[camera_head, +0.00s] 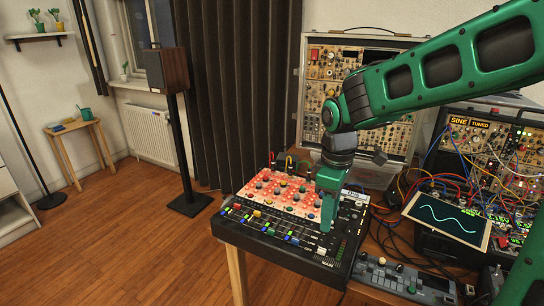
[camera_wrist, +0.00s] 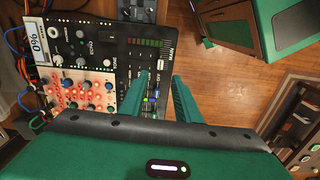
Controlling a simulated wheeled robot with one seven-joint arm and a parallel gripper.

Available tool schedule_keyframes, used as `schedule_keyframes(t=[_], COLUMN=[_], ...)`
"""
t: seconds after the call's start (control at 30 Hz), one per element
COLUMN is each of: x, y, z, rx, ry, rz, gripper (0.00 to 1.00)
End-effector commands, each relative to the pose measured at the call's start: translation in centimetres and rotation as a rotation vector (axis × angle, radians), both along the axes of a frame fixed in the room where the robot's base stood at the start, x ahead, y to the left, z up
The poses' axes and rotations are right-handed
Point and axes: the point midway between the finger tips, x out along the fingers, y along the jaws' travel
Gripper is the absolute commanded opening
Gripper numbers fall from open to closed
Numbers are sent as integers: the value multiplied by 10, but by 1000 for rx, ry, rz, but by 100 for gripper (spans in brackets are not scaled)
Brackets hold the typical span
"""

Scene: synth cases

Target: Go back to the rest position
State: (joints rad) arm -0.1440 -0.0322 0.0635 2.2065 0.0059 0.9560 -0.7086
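My gripper (camera_head: 327,212) points down over the right part of the black mixer (camera_head: 285,248) in the head view. In the wrist view the two green fingers of my gripper (camera_wrist: 160,76) stand apart, with mixer faders and the floor edge showing between them. Nothing is held between them. The fingertips are close above the mixer's panel; I cannot tell whether they touch it. The mixer's panel (camera_wrist: 140,45) also shows in the wrist view, its lower part hidden by my gripper.
A red-and-white knob panel (camera_head: 280,192) sits on the mixer. A tilted screen with a wave (camera_head: 448,219), cables and synth racks (camera_head: 480,140) crowd the right. A modular case (camera_head: 330,75) stands behind. A speaker on a stand (camera_head: 167,72) is left; the wooden floor (camera_head: 120,240) there is clear.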

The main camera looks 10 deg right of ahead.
Motion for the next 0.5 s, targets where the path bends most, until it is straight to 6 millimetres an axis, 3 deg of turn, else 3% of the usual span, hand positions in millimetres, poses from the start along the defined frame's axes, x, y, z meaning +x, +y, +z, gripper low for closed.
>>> schedule_keyframes(t=[0.17,0.3,0.5], x=[-32,-84,-164], y=[-60,-122,-174], z=[11,16,12], rx=[-18,-27,-14], ry=[-12,-17,-10], rz=[-290,-663,-1150], gripper=[30,30,30])
